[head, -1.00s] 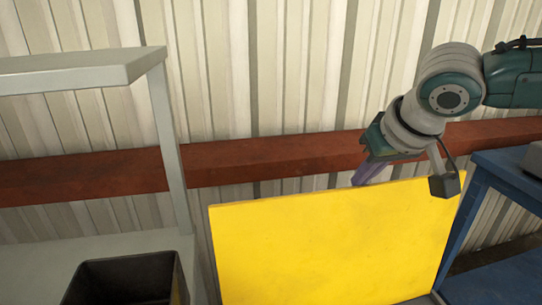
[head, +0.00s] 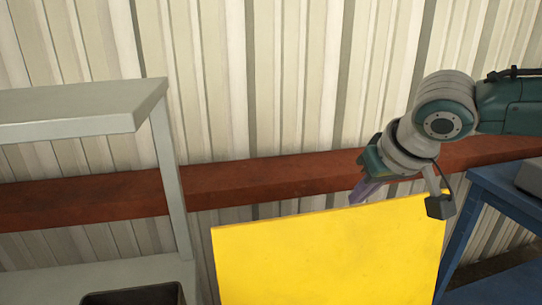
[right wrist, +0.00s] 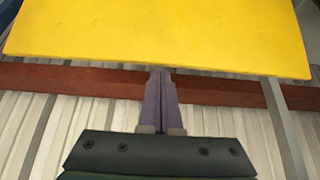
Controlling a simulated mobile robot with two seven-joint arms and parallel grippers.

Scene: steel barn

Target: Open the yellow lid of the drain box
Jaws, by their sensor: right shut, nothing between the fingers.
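The yellow lid (head: 325,255) stands raised as a large flat panel in the lower middle of the head view, close to the corrugated wall. It also fills the top of the right wrist view (right wrist: 160,32). My right gripper (head: 358,196) is at the lid's top edge, toward its right part, with purple fingers partly behind that edge. In the right wrist view the fingers (right wrist: 158,72) are together, pointing at the lid's edge, with nothing between them. Whether they touch the lid is unclear. The drain box itself is out of view. My left gripper is not in view.
A grey shelf unit (head: 80,110) stands on the left, with a dark bin (head: 135,295) at its lower level. A blue bench (head: 500,195) is at the right. A red-brown beam (head: 260,178) runs along the corrugated wall (head: 280,70) behind the lid.

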